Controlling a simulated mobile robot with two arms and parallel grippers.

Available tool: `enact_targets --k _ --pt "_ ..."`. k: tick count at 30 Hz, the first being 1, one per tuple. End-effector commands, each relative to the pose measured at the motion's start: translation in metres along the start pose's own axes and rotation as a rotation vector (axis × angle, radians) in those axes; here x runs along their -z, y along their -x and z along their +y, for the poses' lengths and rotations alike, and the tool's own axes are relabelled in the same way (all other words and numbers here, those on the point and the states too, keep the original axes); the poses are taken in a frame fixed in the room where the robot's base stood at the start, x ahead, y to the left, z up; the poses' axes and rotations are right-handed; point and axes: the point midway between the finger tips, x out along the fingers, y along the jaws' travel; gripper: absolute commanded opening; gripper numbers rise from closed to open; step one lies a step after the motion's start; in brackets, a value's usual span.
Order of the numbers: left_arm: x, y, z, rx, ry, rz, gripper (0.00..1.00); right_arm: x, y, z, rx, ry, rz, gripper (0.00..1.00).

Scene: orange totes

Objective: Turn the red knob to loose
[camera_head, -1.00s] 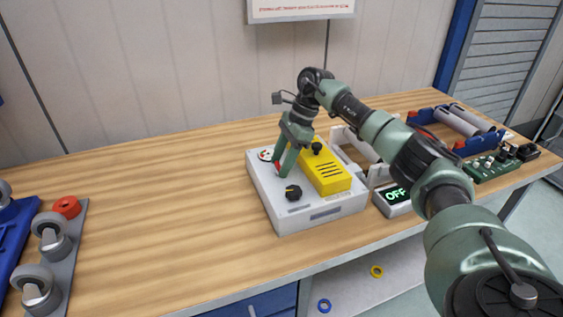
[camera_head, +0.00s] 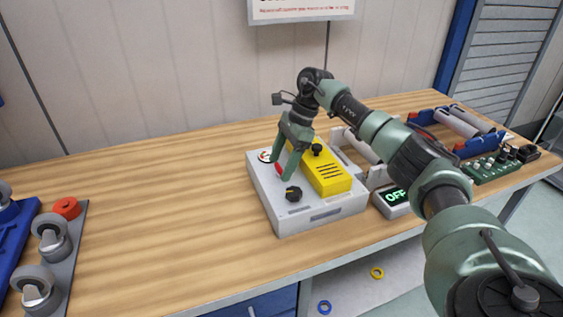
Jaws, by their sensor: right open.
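The red knob (camera_head: 281,170) is on top of a light grey box (camera_head: 323,215) on the wooden table, partly hidden by the fingers. My right gripper (camera_head: 281,166) reaches down over it from above, with its green fingers spread on either side. I cannot tell whether a finger still touches the knob. The knob's exact angle is hard to make out. My left gripper is out of view.
The box also carries a black knob (camera_head: 293,193), a yellow block (camera_head: 329,173) and a round dial (camera_head: 265,156). A display reading OFF (camera_head: 396,197) stands to its right. Casters (camera_head: 52,240) stand at the left. The table between is clear.

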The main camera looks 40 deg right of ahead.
Motion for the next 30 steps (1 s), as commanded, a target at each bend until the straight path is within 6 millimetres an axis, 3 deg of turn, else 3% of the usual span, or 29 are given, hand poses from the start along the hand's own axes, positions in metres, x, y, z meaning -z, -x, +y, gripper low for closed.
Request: enact_targets --k 5,16,30 --pt "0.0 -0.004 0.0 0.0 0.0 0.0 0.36 0.0 0.012 -0.001 0.003 0.0 0.0 0.71" --pt "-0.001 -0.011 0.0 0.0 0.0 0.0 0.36 0.0 0.07 -0.001 0.003 0.0 -0.001 0.71" --pt "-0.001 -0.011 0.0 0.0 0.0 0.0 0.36 0.0 0.078 0.0 0.0 0.001 0.0 0.71"
